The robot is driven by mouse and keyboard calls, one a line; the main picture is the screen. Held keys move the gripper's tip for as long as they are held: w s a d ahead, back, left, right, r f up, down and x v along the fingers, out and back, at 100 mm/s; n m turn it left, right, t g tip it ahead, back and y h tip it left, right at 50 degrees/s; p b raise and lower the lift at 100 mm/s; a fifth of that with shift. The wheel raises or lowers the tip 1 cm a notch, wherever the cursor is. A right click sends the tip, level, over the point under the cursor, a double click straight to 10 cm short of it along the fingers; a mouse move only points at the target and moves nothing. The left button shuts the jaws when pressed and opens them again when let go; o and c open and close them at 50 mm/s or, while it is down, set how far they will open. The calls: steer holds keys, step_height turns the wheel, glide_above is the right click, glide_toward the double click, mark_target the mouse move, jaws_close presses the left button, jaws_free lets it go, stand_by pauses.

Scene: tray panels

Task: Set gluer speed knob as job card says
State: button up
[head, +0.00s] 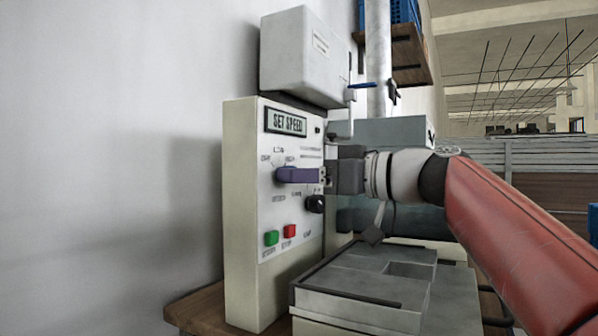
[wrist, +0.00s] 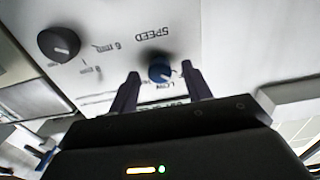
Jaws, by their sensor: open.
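The blue speed knob (wrist: 160,71) is on the pale panel in the wrist view, with upside-down "SPEED" and "LOW" lettering near it. A pale mark shows on its face, but I cannot read its setting. My gripper (wrist: 159,75) is open, with one dark finger on each side of the knob and visible gaps between. In the head view, my gripper (head: 283,175) is at the control panel (head: 246,200), and its fingers mostly hide the knob. The panel's display (head: 286,121) reads "SET SPEED". I cannot make out a job card.
A black knob (head: 316,204) is at the panel's lower right; it also shows in the wrist view (wrist: 58,43). A green button (head: 271,238) and a red button (head: 289,231) are below. A grey tray unit (head: 360,309) stands below my arm. A bare wall is at left.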

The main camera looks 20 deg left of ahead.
steer(key=shift+w+a, duration=0.1)
steer(key=shift+a, duration=0.5)
steer(key=c, duration=1)
